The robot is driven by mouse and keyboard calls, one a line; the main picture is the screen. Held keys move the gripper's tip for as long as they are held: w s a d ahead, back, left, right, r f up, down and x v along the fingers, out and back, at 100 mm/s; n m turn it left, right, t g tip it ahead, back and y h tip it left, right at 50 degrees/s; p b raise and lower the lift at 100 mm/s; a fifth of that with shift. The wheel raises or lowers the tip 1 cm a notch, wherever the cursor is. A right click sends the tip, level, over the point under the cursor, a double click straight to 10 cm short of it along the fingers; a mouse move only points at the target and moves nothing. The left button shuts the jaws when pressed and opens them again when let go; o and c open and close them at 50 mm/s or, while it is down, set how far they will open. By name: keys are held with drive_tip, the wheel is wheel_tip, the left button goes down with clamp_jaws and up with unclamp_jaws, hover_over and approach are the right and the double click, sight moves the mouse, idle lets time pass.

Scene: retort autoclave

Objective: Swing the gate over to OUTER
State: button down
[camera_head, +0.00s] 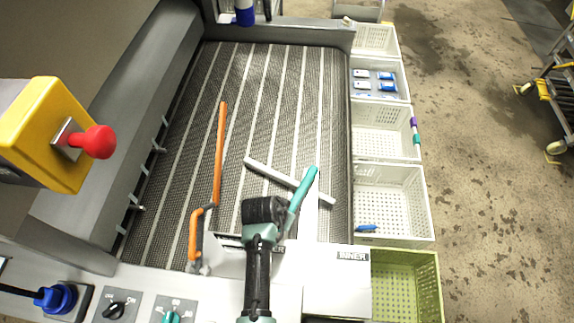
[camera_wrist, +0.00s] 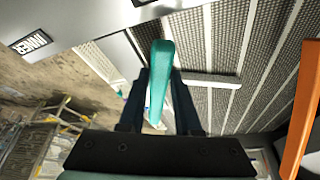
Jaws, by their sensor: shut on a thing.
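The teal gate handle (camera_head: 304,186) rises at a slant over the near right part of the mesh conveyor. My gripper (camera_head: 280,207) is shut around it below its top end. In the wrist view the teal handle (camera_wrist: 162,62) stands between the two dark fingers of my gripper (camera_wrist: 158,85). A pale bar (camera_head: 262,170) lies obliquely across the belt behind the handle; its join to the handle is hidden. The INNER label (camera_head: 352,256) is at the right of the front panel. Another label, left of it, is mostly hidden by my arm and cannot be read fully.
An orange bent bar (camera_head: 220,150) stands left of my gripper. White crates (camera_head: 395,173) line the belt's right side, with a green crate (camera_head: 428,285) nearest. A yellow box with a red knob (camera_head: 98,141) is at the left. Knobs sit on the front panel.

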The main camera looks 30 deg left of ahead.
idle(0.3)
drive_tip(key=c, duration=0.6)
unclamp_jaws()
drive_tip(key=shift+r, duration=0.15)
drive_tip(key=v, duration=1.2)
drive_tip(key=shift+s+r, duration=0.15)
drive_tip(key=shift+r, duration=0.2)
drive_tip(key=shift+c, duration=0.3)
